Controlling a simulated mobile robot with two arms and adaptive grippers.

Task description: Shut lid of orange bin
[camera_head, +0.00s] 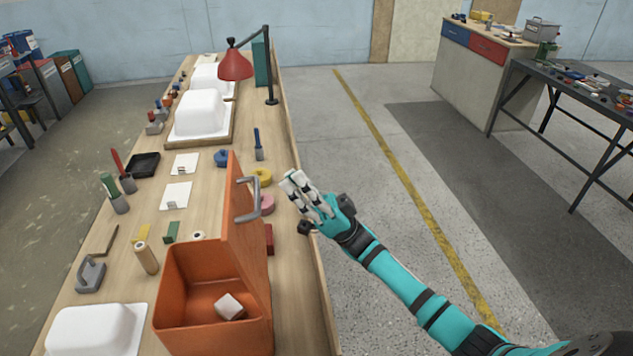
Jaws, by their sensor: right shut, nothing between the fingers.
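The orange bin (188,290) stands on the wooden workbench in the lower middle of the head view. Its lid (236,215) is open and stands upright along the bin's right side, with a grey handle (247,200) on its right face. A pale block (229,306) lies inside the bin. My right gripper (291,183) is shut and empty. It is to the right of the lid and handle, apart from them, over the bench's right edge. My left gripper is not in view.
White tub shells (200,112) stand along the workbench (140,222), and another shell (97,328) is at the lower left. A red lamp (236,66) stands farther back. Yellow, pink and blue rolls lie behind the lid. The floor right of the bench is clear.

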